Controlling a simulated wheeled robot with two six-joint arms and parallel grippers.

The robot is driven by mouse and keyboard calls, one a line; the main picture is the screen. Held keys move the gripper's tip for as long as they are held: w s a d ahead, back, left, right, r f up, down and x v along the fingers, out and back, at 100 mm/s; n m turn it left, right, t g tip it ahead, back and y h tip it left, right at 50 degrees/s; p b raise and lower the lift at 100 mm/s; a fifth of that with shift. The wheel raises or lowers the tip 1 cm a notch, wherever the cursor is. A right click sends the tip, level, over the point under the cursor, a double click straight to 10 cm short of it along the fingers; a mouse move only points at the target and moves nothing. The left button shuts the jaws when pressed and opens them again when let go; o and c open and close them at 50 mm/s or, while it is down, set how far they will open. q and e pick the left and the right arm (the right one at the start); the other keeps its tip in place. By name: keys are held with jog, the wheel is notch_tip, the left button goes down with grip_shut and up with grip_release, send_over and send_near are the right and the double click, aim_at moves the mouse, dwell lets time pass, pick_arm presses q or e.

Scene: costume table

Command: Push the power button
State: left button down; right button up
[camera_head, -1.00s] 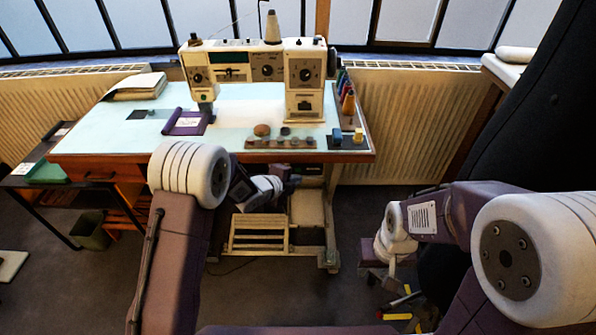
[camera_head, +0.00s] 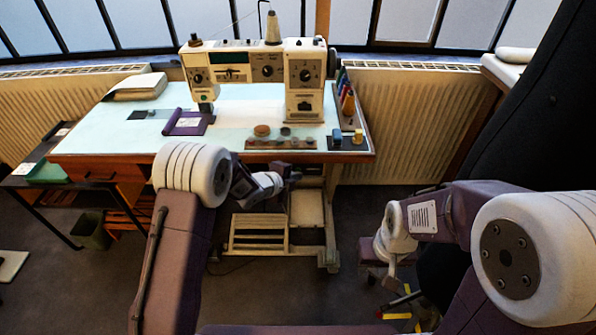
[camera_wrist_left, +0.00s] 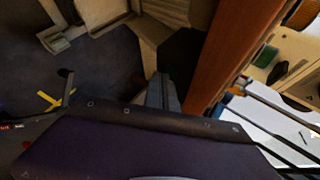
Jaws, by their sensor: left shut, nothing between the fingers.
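The white sewing machine (camera_head: 262,62) stands on the pale blue table top (camera_head: 235,108), with dials, small controls and a round green spot (camera_head: 204,98) low on its left head. I cannot tell for certain which control is the power button. A dark box (camera_head: 308,170) sits under the table's front edge. My left gripper (camera_head: 290,174) is below the front edge, close to this box; contact cannot be made out. In the left wrist view its grey fingers (camera_wrist_left: 165,92) are shut and empty, beside the brown table edge (camera_wrist_left: 232,55). My right gripper (camera_head: 372,281) hangs low, right of the table, its fingers unclear.
A wooden strip (camera_head: 281,143) with several round pieces lies near the front edge. Coloured spools (camera_head: 346,95) line the right side. A treadle (camera_head: 258,232) is below the table. A black side table (camera_head: 50,165) stands left. Dark floor lies in front.

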pick_arm(q)
jog(key=shift+w, duration=0.25)
dwell(0.3)
jog(key=s+b, duration=0.4)
jog(key=s, duration=0.3)
jog(key=shift+s, duration=0.4)
dwell(0.4)
